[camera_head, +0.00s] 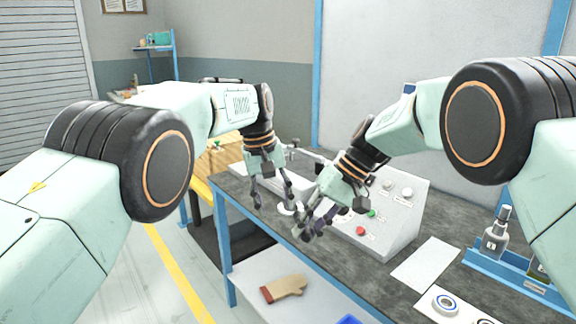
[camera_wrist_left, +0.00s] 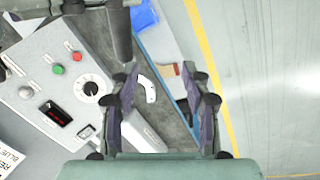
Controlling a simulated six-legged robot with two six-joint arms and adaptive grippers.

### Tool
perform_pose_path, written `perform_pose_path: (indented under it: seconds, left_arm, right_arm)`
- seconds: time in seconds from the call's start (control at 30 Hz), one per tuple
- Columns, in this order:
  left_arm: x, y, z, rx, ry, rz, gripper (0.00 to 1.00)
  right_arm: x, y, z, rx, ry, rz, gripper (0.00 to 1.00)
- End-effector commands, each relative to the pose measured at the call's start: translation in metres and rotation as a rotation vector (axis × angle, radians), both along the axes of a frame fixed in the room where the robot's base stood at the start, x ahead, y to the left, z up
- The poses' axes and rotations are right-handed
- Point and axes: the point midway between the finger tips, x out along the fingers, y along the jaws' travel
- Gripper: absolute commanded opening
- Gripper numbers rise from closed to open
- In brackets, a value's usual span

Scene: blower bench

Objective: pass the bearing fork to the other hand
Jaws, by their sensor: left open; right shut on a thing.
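My right gripper (camera_head: 308,232) is shut at the front edge of the bench, low beside the control box. The bearing fork appears as a pale curved piece (camera_head: 287,209) just left of its fingertips; most of it is hidden there. My left gripper (camera_head: 273,203) is open, pointing down, just left of and above the right one. In the left wrist view, the pale curved end of the fork (camera_wrist_left: 149,88) shows between the open fingers (camera_wrist_left: 160,90). Whether a finger touches it cannot be told.
A sloped control box (camera_head: 400,215) with buttons and a dial stands close behind the right gripper. A white sheet (camera_head: 426,264) and a blue rack (camera_head: 515,282) are at the right. The floor left of the bench is open.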

Motion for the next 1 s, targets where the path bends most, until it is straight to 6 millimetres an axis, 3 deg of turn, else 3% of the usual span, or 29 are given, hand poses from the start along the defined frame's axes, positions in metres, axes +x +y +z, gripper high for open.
perform_pose_path:
  seconds: [0.03, 0.2, 0.4, 0.67, 1.0]
  left_arm:
    - [-0.001, -0.008, 0.021, -0.007, -0.006, -0.011, 0.48]
    - [-0.013, -0.025, 0.070, -0.014, -0.001, -0.038, 0.48]
    - [-0.021, -0.032, 0.091, -0.017, 0.006, -0.051, 0.48]
    - [-0.021, -0.036, 0.071, -0.015, 0.009, -0.052, 0.48]
    - [-0.019, -0.046, 0.016, -0.015, 0.009, -0.052, 0.48]
  right_arm:
    - [0.000, 0.000, 0.001, 0.000, -0.002, 0.000, 0.00]
    - [0.000, 0.000, 0.001, 0.000, -0.002, 0.000, 0.00]
    - [0.000, 0.000, 0.001, 0.000, -0.002, 0.000, 0.00]
    - [0.000, 0.000, 0.001, 0.000, -0.002, 0.000, 0.00]
    - [0.000, 0.000, 0.001, 0.000, -0.002, 0.000, 0.00]
